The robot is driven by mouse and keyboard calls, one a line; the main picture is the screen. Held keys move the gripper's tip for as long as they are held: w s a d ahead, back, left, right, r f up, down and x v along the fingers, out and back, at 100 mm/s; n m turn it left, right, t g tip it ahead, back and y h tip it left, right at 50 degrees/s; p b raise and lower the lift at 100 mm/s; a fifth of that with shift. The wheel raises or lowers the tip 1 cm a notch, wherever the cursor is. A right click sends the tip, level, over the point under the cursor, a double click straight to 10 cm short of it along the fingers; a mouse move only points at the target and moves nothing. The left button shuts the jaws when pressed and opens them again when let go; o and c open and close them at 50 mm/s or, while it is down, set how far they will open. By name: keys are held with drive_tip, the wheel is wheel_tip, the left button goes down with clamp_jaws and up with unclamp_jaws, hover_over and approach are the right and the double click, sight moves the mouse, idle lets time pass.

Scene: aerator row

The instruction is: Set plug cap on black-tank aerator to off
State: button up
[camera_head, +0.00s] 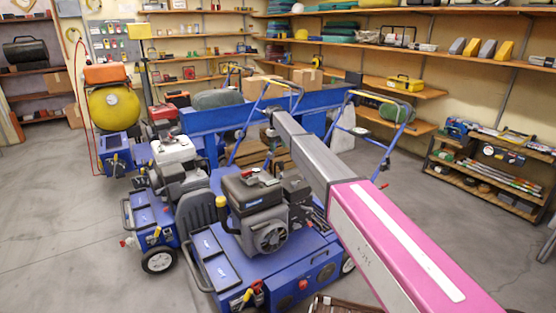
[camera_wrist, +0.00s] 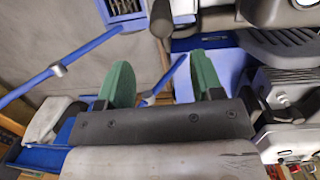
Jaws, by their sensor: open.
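The black-tank aerator (camera_head: 262,205) stands nearest in the head view, with a blue body and a dark engine and tank on top. I cannot make out its plug cap in either view. My gripper (camera_wrist: 163,78) shows in the wrist view with two green finger pads spread apart and nothing between them. Blue machine parts lie behind the pads, and grey and dark engine parts (camera_wrist: 285,85) fill the right side, but I cannot tell which aerator they belong to. In the head view, my gripper is not clearly visible past my grey arm link.
A white-tank aerator (camera_head: 172,150) stands close behind and left. A blue handlebar (camera_wrist: 60,68) crosses the left of the wrist view. A yellow round tank (camera_head: 115,107) stands at the back left. Shelves (camera_head: 440,42) line the walls. The floor at left (camera_head: 50,215) is clear.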

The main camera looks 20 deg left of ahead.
sight(280, 162)
drive_tip(key=shift+s+d+r+y, duration=0.45)
drive_tip(key=shift+d+r+y, duration=0.25)
drive_tip(key=shift+r+y, duration=0.1)
drive_tip(key=shift+w+a+f, duration=0.1)
drive_tip(key=shift+f, duration=0.3)
wheel_tip(280, 162, down, 10)
drive_tip(key=shift+c, duration=0.2)
clamp_jaws()
